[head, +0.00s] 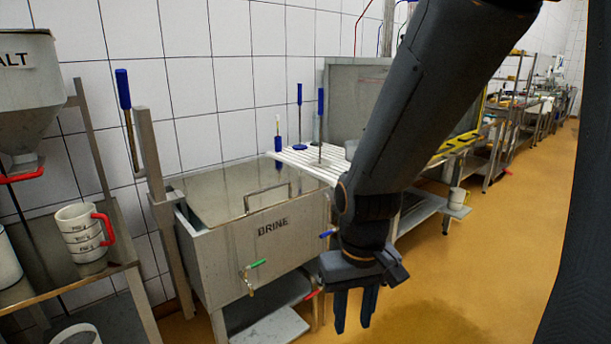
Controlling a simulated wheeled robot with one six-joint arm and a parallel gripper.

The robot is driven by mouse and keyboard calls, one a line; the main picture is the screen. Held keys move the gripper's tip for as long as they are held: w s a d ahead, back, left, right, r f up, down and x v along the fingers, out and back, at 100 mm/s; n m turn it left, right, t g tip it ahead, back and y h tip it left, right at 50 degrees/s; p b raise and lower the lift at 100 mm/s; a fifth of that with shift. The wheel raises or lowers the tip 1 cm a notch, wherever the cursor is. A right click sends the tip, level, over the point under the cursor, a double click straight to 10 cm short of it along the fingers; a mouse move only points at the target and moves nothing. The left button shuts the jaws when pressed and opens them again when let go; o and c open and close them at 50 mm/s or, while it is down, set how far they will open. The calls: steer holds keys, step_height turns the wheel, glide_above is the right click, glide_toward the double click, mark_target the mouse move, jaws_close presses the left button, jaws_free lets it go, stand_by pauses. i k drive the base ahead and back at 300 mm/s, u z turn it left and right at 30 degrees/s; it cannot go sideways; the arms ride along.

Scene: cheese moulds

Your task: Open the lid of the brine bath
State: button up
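The brine bath (250,255) is a grey steel tank labelled BRINE, standing against the tiled wall left of centre. Its flat steel lid (225,190) lies shut across the top. A bar handle (267,188) stands up near the lid's front edge. My gripper (354,318) hangs to the right of the tank in the picture, fingers pointing down with a gap between them. It is open, empty and apart from the lid and handle. My arm hides part of the area to the right of the tank.
A tap with a green lever (257,264) sticks out of the tank's front. At left, a stand holds a measuring jug (82,232) below a salt hopper (30,90). A white slatted draining board (310,160) adjoins at right. The yellow floor (470,280) is clear at right.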

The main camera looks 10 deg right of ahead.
mark_target(219, 197)
steer(key=z, duration=0.25)
steer(key=i, duration=0.65)
steer(key=u, duration=0.45)
steer(key=i, duration=0.65)
steer(key=u, duration=0.6)
